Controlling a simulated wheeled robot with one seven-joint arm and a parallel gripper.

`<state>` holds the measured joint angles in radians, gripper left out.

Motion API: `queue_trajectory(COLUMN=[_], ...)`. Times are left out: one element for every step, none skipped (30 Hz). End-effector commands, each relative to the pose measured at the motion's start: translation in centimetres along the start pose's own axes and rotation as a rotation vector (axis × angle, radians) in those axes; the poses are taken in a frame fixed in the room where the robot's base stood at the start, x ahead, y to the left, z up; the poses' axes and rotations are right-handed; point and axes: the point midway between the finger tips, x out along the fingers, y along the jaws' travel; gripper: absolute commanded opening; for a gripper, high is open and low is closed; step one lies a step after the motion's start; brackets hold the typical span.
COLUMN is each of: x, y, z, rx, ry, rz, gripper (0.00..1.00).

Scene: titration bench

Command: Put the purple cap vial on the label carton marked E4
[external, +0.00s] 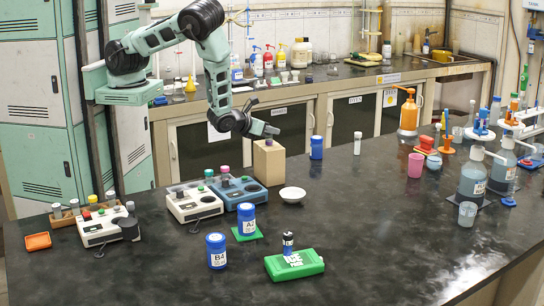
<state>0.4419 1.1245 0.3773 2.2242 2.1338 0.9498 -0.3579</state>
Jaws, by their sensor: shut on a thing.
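My gripper (268,130) is over a plain brown carton (268,165) at mid-bench, with its fingers pointing right. A small dark purplish piece (268,142) shows just under the fingers at the top of the carton. It looks like the purple cap vial, shut in my gripper; most of it is hidden or too small to make out. I cannot tell whether it touches the carton. No E4 mark is readable on the carton's visible faces.
Blue-and-white block units (195,203) with vials stand left of the carton. A white bowl (292,195) is in front of it, and a blue jar (316,147) and white vial (357,143) are to its right.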

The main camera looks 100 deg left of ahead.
Motion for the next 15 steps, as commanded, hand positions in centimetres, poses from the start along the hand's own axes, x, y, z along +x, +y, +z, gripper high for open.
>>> queue_trajectory(x=[0.09, 0.05, 0.04, 0.04, 0.04, 0.04, 0.04, 0.04, 0.04, 0.04, 0.03, -0.01, -0.06, -0.14, -0.41], y=[0.00, 0.00, 0.00, 0.00, 0.00, 0.00, 0.00, 0.00, 0.00, 0.00, 0.00, -0.01, -0.01, -0.01, -0.09], z=[-0.21, -0.12, -0.11, -0.10, -0.10, -0.10, -0.10, -0.10, -0.10, -0.09, -0.07, 0.02, 0.15, 0.32, 0.12], rx=[0.000, 0.000, 0.000, 0.000, 0.000, 0.000, 0.000, 0.000, 0.000, 0.000, 0.000, 0.000, 0.000, 0.000, 0.000], ry=[0.000, 0.000, 0.000, 0.000, 0.000, 0.000, 0.000, 0.000, 0.000, 0.000, 0.000, 0.000, 0.000, 0.000, 0.001], rz=[0.000, 0.000, 0.000, 0.000, 0.000, 0.000, 0.000, 0.000, 0.000, 0.000, 0.000, 0.000, 0.000, 0.000, -0.002], gripper=[0.29, 0.37, 0.48, 0.48, 0.48, 0.48, 0.48, 0.48, 0.48, 0.48, 0.48, 0.48, 0.48, 0.48, 0.48])
